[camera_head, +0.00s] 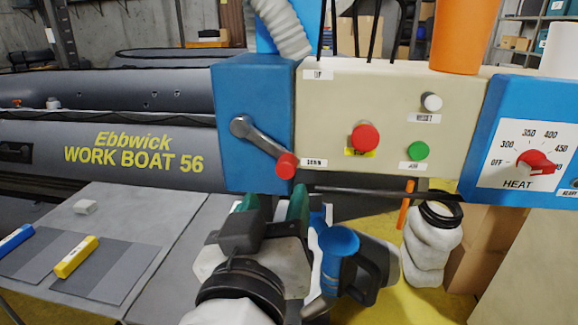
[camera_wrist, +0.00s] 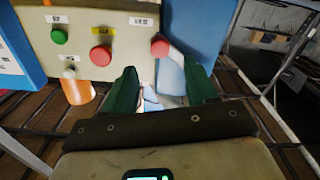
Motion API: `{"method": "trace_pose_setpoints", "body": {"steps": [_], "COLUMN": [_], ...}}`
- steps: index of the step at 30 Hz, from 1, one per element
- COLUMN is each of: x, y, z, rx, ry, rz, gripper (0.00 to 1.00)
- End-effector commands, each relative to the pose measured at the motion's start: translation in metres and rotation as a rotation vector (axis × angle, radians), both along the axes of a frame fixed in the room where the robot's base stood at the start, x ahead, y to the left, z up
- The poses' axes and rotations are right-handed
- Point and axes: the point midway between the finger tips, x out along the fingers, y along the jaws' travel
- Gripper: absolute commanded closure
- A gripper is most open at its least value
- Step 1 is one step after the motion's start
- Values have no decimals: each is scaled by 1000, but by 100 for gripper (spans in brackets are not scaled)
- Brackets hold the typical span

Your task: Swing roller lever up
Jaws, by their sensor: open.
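The roller lever (camera_head: 262,142) is a grey arm on the blue side box (camera_head: 240,95) of the machine. It slants down to the right and ends in a red knob (camera_head: 287,166) beside the "DOWN" label (camera_head: 314,162). The "UP" label (camera_head: 318,74) is higher on the cream panel. My gripper (camera_head: 274,203) is open and empty, its green fingers just below the knob in the head view. In the wrist view the red knob (camera_wrist: 160,46) shows beyond and between the fingertips (camera_wrist: 163,85), apparently not touched.
The cream panel (camera_head: 390,100) carries a red button (camera_head: 365,138), a green button (camera_head: 418,151) and a white knob (camera_head: 431,102). A blue heat box (camera_head: 520,140) is at right. A grey hose (camera_head: 282,25) hangs above the lever. A grey table (camera_head: 180,225) stands at left before the inflatable boat (camera_head: 60,140).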

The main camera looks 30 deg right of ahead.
Motion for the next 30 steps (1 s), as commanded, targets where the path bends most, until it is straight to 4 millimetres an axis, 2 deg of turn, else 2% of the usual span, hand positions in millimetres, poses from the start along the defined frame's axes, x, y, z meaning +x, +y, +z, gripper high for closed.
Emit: {"method": "trace_pose_setpoints", "body": {"steps": [9,15,27,30], "x": [47,66,73,73], "y": [-35,-49,-53,-53], "z": [1,0,-1,-1], "rx": [1,0,2,2], "ry": [3,3,3,3], "rz": [-4,-2,0,0], "gripper": [43,43,43,51]}}
